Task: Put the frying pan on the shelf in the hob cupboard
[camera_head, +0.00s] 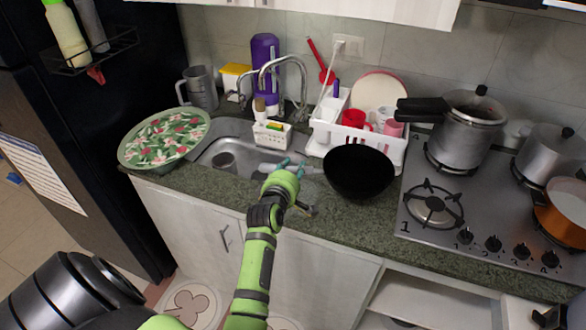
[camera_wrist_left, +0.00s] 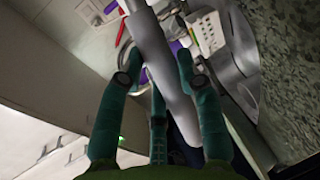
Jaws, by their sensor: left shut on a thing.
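The frying pan (camera_head: 358,172) is black and hangs over the counter, between the sink and the hob. My left gripper (camera_head: 287,168) is shut on its grey handle, which runs left from the pan. In the left wrist view the grey handle (camera_wrist_left: 163,58) passes between the teal fingers (camera_wrist_left: 165,85). The pan hides part of the dish rack's front. I cannot tell whether the pan touches the counter. The hob cupboard is open below the hob, with a white shelf (camera_head: 430,295). My right gripper cannot be made out.
The hob (camera_head: 434,204) carries a pressure cooker (camera_head: 466,128), another pot (camera_head: 540,155) and an orange pan (camera_head: 562,212). The white dish rack (camera_head: 335,132) stands behind the frying pan. A floral tray (camera_head: 165,138) lies left of the sink (camera_head: 215,150). The counter edge (camera_head: 345,222) overhangs the cupboards.

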